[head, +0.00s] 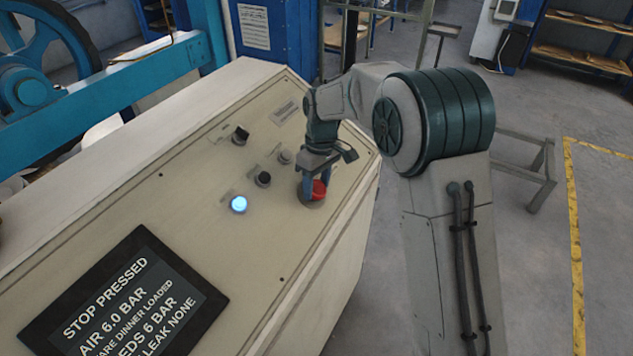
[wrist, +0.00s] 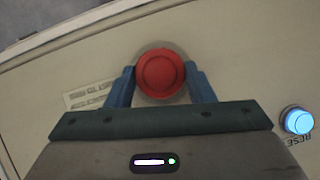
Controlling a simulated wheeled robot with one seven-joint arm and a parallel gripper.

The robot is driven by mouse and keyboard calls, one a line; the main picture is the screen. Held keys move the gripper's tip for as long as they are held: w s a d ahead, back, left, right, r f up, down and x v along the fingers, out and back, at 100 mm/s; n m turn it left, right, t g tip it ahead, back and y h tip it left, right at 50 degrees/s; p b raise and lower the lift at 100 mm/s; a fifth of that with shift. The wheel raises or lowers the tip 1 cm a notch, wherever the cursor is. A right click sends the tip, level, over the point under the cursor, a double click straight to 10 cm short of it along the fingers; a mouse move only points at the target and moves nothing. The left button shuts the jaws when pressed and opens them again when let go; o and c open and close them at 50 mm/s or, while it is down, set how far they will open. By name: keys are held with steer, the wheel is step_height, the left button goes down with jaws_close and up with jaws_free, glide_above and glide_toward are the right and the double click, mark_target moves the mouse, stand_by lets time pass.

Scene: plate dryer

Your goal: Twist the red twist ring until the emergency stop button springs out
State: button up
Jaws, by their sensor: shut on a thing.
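The red emergency stop button with its twist ring (head: 318,190) sits on the sloped cream panel near its right edge. The wrist view shows its round red top (wrist: 160,73) face on, with a greyish disc around it. My gripper (head: 312,188) reaches down to it from above. In the wrist view my gripper (wrist: 160,85) has one blue finger on each side of the red ring, shut on it. The fingers hide parts of the ring's sides. The panel's screen (head: 125,295) reads "STOP PRESSED".
A lit blue button (head: 239,204), labelled reset in the wrist view (wrist: 298,121), sits left of the stop. A black knob (head: 263,179), a black switch (head: 240,135) and a grey button (head: 285,156) are close by.

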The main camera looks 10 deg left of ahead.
steer(key=m+g+p, duration=0.1)
steer(key=m, duration=0.1)
steer(key=shift+w+d+m+y, duration=0.1)
steer(key=shift+w+m+y, duration=0.05)
steer(key=shift+m+y, duration=0.25)
steer(key=shift+m+g+y, duration=0.6)
steer(key=shift+m+y, duration=0.1)
steer(key=shift+m, duration=0.7)
steer(key=shift+f, duration=0.1)
steer(key=o, duration=1)
steer(key=v, duration=1.4)
steer(key=shift+f+b, duration=0.1)
steer(key=shift+b, duration=0.25)
